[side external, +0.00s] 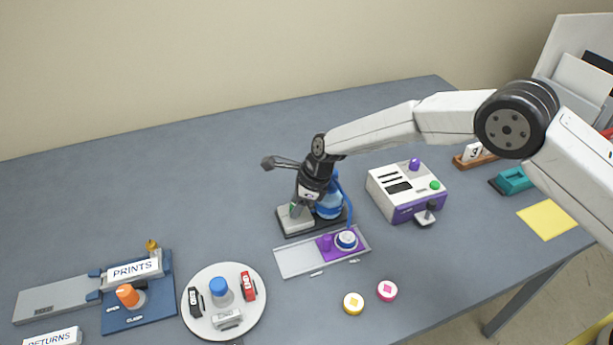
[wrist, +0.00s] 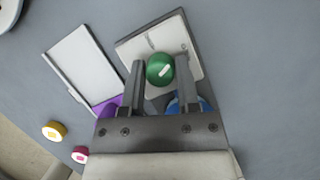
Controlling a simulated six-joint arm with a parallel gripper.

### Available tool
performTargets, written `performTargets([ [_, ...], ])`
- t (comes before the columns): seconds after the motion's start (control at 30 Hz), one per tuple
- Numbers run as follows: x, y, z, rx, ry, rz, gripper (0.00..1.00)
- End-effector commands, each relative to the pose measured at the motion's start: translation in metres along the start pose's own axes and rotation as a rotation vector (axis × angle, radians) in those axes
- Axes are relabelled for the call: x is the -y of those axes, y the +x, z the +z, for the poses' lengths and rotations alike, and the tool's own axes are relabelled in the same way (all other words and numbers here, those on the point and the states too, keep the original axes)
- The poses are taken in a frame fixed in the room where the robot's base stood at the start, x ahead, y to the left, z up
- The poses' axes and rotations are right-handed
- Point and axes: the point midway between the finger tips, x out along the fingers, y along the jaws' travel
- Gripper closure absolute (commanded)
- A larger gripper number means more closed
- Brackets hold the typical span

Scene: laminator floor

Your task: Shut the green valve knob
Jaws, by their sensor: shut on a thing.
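The green valve knob (wrist: 160,69) is round with a white mark on its top, and it sits on a light grey block (wrist: 190,37). In the wrist view my gripper (wrist: 161,72) has one finger on each side of the knob and is shut on it. In the side view my gripper (side external: 298,205) points down over the grey block (side external: 295,220), and the knob is mostly hidden, with only a sliver of green showing. A blue bottle (side external: 329,206) stands beside the block on the same dark base.
A grey and purple tray (side external: 298,259) with a blue-and-white round part (side external: 346,240) lies in front. A white and purple machine (side external: 405,190) stands to the right. A white round plate (side external: 223,323) with small toy cars is front left. The back of the table is clear.

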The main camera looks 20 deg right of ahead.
Motion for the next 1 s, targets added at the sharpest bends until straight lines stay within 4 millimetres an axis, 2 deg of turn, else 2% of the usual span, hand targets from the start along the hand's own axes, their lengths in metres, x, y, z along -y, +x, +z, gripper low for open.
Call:
performTargets([
  [0.23,0.0005,0.0002,-0.0008,-0.001,-0.069,0.03,1.0],
  [0.67,0.0003,0.0003,-0.0013,-0.002,-0.081,0.036,1.0],
  [0.7,0.0003,0.0003,-0.0014,-0.002,-0.081,0.036,0.54],
  [0.8,0.0004,0.0003,-0.0012,-0.002,-0.081,0.035,0.25],
  [1.0,0.0004,0.0002,-0.0007,-0.001,-0.081,0.034,0.25],
])
